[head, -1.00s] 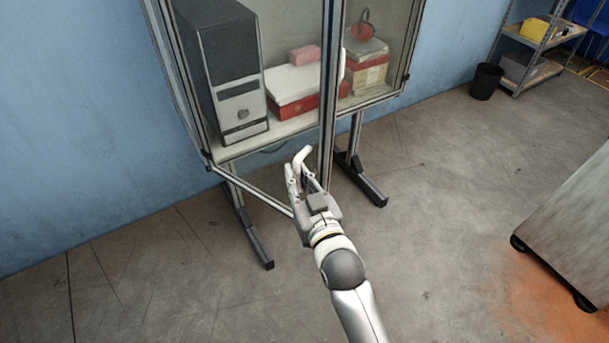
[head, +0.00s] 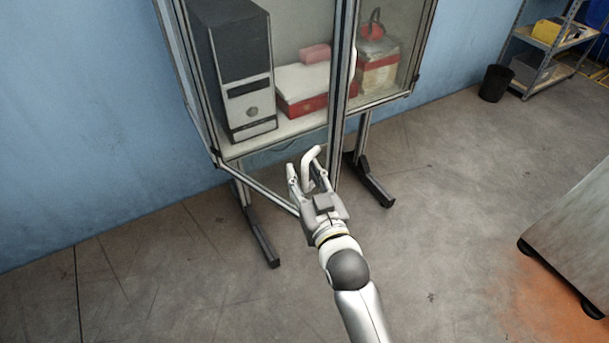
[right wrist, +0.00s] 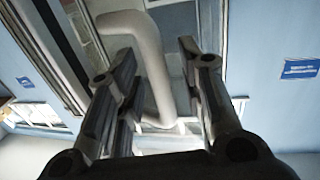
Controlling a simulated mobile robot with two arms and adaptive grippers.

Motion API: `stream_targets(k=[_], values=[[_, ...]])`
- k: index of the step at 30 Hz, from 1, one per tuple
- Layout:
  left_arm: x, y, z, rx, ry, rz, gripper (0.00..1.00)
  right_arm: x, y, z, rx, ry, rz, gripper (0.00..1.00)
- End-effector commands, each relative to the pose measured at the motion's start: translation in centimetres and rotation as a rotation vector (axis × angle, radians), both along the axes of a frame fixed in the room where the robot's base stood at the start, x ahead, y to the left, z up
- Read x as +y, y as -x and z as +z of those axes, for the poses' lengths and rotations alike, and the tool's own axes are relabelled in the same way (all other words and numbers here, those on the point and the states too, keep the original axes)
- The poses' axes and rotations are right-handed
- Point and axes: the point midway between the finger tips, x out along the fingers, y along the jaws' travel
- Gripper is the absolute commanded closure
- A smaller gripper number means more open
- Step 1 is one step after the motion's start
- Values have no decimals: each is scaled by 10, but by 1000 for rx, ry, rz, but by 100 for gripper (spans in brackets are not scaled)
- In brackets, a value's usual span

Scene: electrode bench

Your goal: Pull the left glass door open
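The left glass door (head: 256,187) stands ajar, its lower frame angled out from the cabinet toward me. A white bent-tube handle (head: 309,160) is at its free edge. My right gripper (head: 308,178) is at this handle, with its fingers apart. In the right wrist view the handle (right wrist: 150,62) runs between the two open fingers (right wrist: 160,85), close to the left one, with a clear gap to the right one. I cannot tell whether a finger touches it. My left gripper is not in view.
The cabinet holds a black computer tower (head: 238,75), red-and-white boxes (head: 304,90) and red ear defenders (head: 373,28). A cabinet foot (head: 262,240) stands below the door. A black bin (head: 495,83) and a grey cabinet (head: 575,235) are at right. The floor in front is largely clear.

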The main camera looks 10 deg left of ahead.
Motion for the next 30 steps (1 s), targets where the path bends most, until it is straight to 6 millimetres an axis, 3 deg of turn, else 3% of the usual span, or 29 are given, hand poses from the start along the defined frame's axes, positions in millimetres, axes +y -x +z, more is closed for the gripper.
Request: stream_targets(k=[5,18,24,30], values=[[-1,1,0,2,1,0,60,-6,12,-2,2,1,0,65],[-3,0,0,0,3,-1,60,-40,89,-1,3,1,1,65],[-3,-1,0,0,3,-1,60,-47,106,0,0,1,1,65],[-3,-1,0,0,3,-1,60,-49,109,0,0,1,1,65]])
